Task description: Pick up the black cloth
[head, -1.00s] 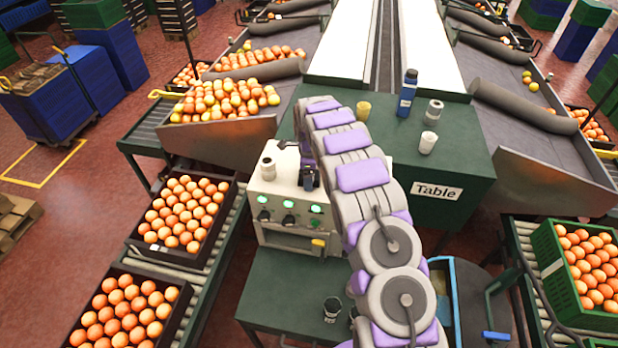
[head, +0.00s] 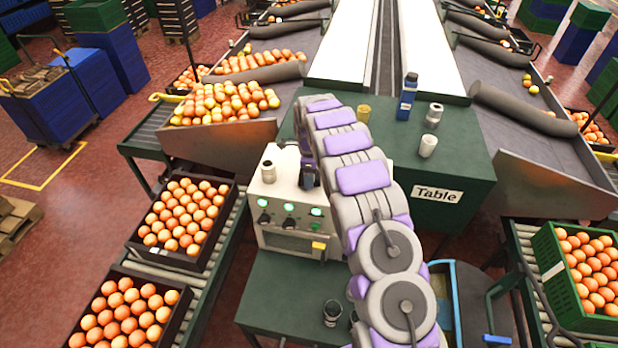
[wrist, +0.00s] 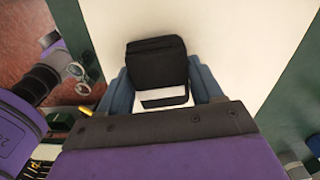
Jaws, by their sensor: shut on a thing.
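The black cloth (wrist: 157,62) is a dark folded block between the two blue-grey fingers of my gripper (wrist: 160,78) in the wrist view. My gripper is shut on it, with a finger along each side. Beneath it is the white top of the machine (wrist: 225,35). I cannot tell whether the cloth touches that top. In the head view my gripper (head: 309,178) is low over the right part of the white machine (head: 265,200), and the cloth cannot be made out clearly there.
A pale cup (head: 268,171) stands on the machine's left side. The green table (head: 470,170) behind holds a yellow cup (head: 363,113), a blue bottle (head: 406,97) and two pale cups. Crates of oranges (head: 185,215) line the left conveyor. A dark cup (head: 331,313) stands on the lower shelf.

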